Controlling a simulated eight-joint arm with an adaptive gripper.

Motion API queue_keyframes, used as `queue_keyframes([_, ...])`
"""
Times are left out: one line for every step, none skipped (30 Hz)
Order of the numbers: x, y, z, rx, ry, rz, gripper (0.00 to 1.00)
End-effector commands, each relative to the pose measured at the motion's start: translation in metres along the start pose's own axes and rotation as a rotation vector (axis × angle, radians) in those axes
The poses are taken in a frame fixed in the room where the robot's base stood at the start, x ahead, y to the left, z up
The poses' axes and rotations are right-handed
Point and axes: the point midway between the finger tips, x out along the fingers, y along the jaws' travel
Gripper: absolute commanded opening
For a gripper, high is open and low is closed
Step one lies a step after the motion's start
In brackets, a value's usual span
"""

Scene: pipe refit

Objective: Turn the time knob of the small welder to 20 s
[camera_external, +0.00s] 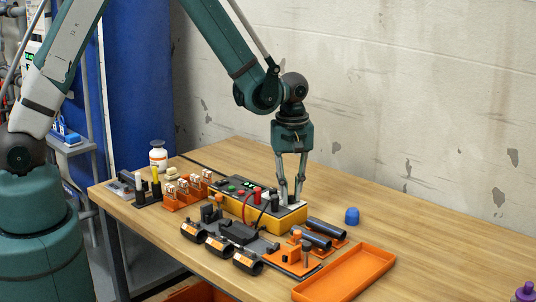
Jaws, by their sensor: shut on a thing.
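The small welder (289,221) is a yellow box with a dark top panel, standing mid-table with lit green digits, coloured buttons and red and black posts on top. My gripper (291,199) points straight down at the right end of its top panel. Its two fingers are close together and shut on the time knob, which is small and mostly hidden between the fingertips. The knob's pointer and scale are too small to read from here.
In front of the welder are a dark clamp fixture (238,232) and black pipes with orange labels. An orange rack (185,193) and a white bottle (158,155) stand left. A blue cap (352,216) and an empty orange tray (345,275) are right; the right table is mostly clear.

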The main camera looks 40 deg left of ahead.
Motion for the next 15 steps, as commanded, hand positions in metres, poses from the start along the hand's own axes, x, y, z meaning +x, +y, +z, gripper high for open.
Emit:
queue_keyframes([0.0002, -0.0003, 0.0000, 0.004, 0.000, 0.000, 0.02])
queue_keyframes([0.0003, -0.0003, 0.0000, 0.009, 0.000, 0.000, 0.02])
queue_keyframes([0.0004, -0.0004, 0.0000, 0.017, 0.000, 0.000, 0.02])
queue_keyframes([0.0005, -0.0004, 0.0000, 0.024, 0.000, 0.000, 0.02])
queue_keyframes([0.0005, -0.0004, 0.0000, 0.032, 0.000, 0.000, 0.02])
queue_keyframes([0.0007, -0.0004, 0.0000, 0.044, 0.000, -0.001, 0.02])
queue_keyframes([0.0008, -0.0004, 0.0000, 0.056, 0.000, -0.001, 0.02])
queue_keyframes([0.0009, -0.0004, 0.0000, 0.067, 0.000, -0.001, 0.02])
queue_keyframes([0.0010, -0.0004, -0.0001, 0.086, 0.000, -0.001, 0.02])
queue_keyframes([0.0012, -0.0003, -0.0001, 0.101, 0.000, -0.001, 0.02])
queue_keyframes([0.0013, -0.0002, -0.0001, 0.119, 0.000, -0.001, 0.02])
queue_keyframes([0.0014, -0.0001, -0.0001, 0.143, 0.000, -0.001, 0.02])
queue_keyframes([0.0015, 0.0000, -0.0002, 0.163, 0.000, -0.001, 0.02])
queue_keyframes([0.0016, 0.0001, -0.0002, 0.184, 0.000, -0.001, 0.02])
queue_keyframes([0.0017, 0.0001, -0.0002, 0.214, 0.000, -0.001, 0.02])
